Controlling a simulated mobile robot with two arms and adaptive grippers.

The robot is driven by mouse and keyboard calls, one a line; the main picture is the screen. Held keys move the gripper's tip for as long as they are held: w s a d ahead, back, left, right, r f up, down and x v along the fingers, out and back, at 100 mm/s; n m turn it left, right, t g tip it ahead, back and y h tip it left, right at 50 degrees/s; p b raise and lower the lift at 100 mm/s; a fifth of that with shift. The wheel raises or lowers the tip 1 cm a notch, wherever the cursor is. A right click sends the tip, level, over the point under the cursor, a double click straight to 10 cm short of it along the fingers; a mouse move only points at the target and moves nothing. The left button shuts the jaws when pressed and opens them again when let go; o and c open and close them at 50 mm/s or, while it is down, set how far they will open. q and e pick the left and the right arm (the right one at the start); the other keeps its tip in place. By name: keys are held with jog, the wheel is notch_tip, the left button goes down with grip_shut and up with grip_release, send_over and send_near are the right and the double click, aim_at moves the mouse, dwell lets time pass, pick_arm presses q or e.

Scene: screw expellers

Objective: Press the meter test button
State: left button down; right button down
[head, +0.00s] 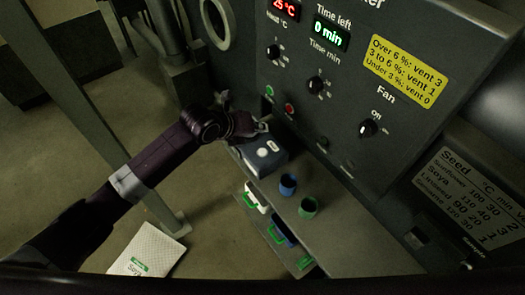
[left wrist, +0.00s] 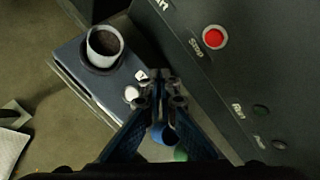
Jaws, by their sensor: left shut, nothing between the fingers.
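The meter (head: 266,163) is a blue-grey box on the shelf below the control panel. Its round white button (head: 262,152) faces up. My left gripper (head: 262,127) is shut and empty, just above the meter, on its panel side. In the left wrist view the meter (left wrist: 73,52) has a round well (left wrist: 104,41) at its far end. There the white button (left wrist: 131,93) lies just left of my left gripper's closed fingertips (left wrist: 160,82), beside a small white label (left wrist: 140,75). Contact with the button is not visible. My right gripper is not in view.
A blue cup (head: 287,185) and a green cup (head: 308,207) stand on the shelf near the meter. The panel (head: 335,110) rises close behind, with knobs and a red stop button (head: 289,108). A post (head: 95,110) stands left; a soya sack (head: 147,250) is on the floor.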

pick_arm(q)
jog(key=b, duration=0.6)
send_over(261, 153)
notch_tip(261, 153, down, 7)
jog(key=shift+f, duration=0.15)
jog(key=shift+w+f+b, duration=0.1)
jog(key=shift+f+b, duration=0.25)
jog(key=shift+f, duration=0.4)
dwell(0.4)
jog(key=shift+f, duration=0.4)
jog(key=shift+f+b, duration=0.5)
jog(key=shift+b, duration=0.1)
dwell(0.4)
dwell(0.3)
jog(key=shift+r+p, duration=0.75)
jog(key=shift+r, duration=0.15)
jog(key=shift+r, duration=0.1)
